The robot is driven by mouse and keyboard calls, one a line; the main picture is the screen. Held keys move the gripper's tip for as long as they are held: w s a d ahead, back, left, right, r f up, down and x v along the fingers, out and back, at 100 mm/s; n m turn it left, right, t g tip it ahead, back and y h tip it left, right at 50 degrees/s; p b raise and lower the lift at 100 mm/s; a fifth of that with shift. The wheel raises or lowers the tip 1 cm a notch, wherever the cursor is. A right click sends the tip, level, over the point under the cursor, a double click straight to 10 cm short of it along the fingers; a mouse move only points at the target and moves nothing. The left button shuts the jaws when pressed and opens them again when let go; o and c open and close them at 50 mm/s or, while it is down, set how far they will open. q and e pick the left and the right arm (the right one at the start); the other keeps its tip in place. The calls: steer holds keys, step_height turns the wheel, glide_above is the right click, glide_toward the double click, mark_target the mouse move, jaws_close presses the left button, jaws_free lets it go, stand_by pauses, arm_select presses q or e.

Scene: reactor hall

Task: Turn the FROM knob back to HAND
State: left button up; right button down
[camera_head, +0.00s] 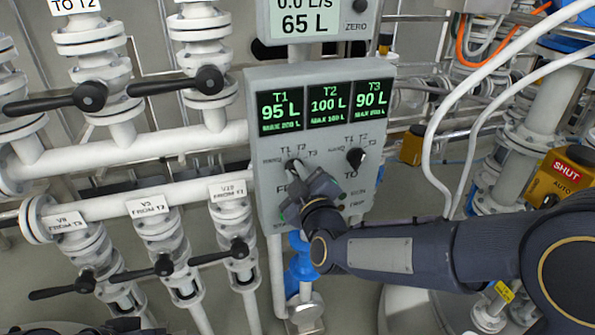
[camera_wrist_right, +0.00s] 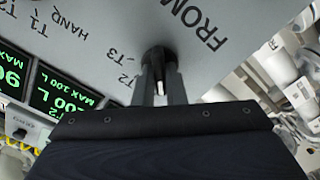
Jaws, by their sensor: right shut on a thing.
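The grey control panel (camera_head: 355,210) stands in the middle of the head view. My right gripper (camera_head: 297,173) reaches its lower left part from the right and covers much of the FROM knob's area. In the right wrist view the black FROM knob (camera_wrist_right: 158,52) sits between the two fingers of my right gripper (camera_wrist_right: 160,78), which are shut on it. Labels T2 and T3 show beside it, and FROM is printed nearby. Which mark the knob points at cannot be told. My left gripper is not in view.
The black TO knob (camera_head: 356,157) is to the right on the same panel. Above are green screens (camera_head: 325,105) reading 95 L, 100 L and 90 L. Pipes and black-handled valves (camera_head: 205,80) fill the left; a yellow SHUT/AUTO box (camera_head: 568,172) stands right.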

steer(key=shift+n+p, duration=0.35)
steer(key=shift+n, duration=1.25)
steer(key=shift+f, duration=0.1)
steer(key=c, duration=1.5)
jaws_free()
steer(key=v, duration=0.7)
steer(key=shift+s+b, duration=0.35)
steer(key=shift+s, duration=0.05)
